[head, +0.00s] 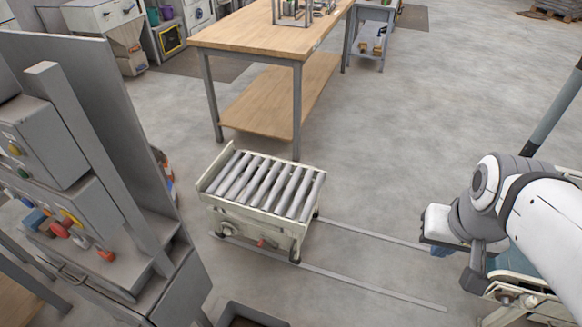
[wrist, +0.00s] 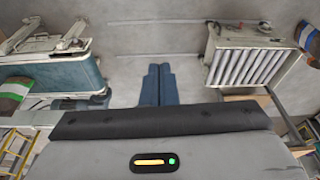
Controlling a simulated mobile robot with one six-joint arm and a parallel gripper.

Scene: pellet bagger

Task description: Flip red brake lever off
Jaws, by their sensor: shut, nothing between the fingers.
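A small red lever (head: 262,243) sits low on the near side of the cream roller cart (head: 225,222), close to the floor. It is too small to tell which way it is flipped. The cart also shows at the upper right of the wrist view (wrist: 213,48), where I cannot make out the lever clearly. My gripper (head: 441,251) is at the right of the head view, well apart from the cart. In the wrist view its blue fingers (wrist: 156,70) are together and empty, pointing over bare floor.
Two flat rails (head: 372,235) run along the floor from the cart to the right. A grey control cabinet (head: 120,160) with coloured knobs stands at the left. A wooden workbench (head: 265,30) stands behind the cart. The floor between my gripper and the cart is clear.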

